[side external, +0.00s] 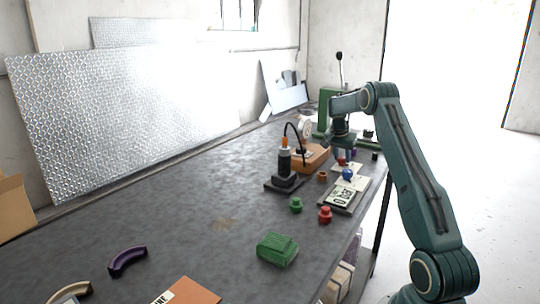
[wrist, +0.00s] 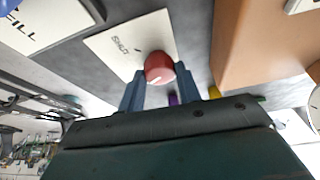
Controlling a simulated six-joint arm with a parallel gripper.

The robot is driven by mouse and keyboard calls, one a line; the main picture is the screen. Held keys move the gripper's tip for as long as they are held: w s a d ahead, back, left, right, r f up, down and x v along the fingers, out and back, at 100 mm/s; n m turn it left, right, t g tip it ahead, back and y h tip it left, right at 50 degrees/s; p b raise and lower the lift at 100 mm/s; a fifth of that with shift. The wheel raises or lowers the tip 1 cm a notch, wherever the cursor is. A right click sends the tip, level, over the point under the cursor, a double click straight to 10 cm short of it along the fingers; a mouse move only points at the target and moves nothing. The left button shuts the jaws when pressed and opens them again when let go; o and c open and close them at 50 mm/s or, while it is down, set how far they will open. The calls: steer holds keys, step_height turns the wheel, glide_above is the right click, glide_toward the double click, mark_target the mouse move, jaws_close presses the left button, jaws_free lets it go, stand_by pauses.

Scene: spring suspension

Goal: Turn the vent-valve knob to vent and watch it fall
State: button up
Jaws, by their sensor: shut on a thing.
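The red knob (wrist: 159,68) sits on a white labelled plate (wrist: 112,46) in the wrist view; its lettering is hard to read. A pale mark shows on the knob's face. My gripper (wrist: 160,82) has one finger on each side of the knob and is shut on it. In the side view, my gripper (side external: 342,153) reaches down over the red knob (side external: 341,161), which is partly hidden. A black upright unit with an orange top (side external: 284,160) stands on a dark base to the left, with a black hose arching from it.
A blue knob (side external: 347,174) stands close in front of the red one. An orange-brown block (side external: 312,157) lies beside the gripper. Green (side external: 296,205) and red (side external: 325,214) pieces and a green block (side external: 277,249) are nearer the camera. The table's left middle is mostly clear.

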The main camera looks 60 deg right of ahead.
steer(key=n+t, duration=0.1)
steer(key=n, duration=0.2)
steer(key=shift+s, duration=0.1)
steer(key=o, duration=1)
steer(key=shift+c, duration=0.2)
steer(key=v, duration=1.4)
steer(key=shift+s, duration=0.2)
steer(key=shift+f, duration=0.1)
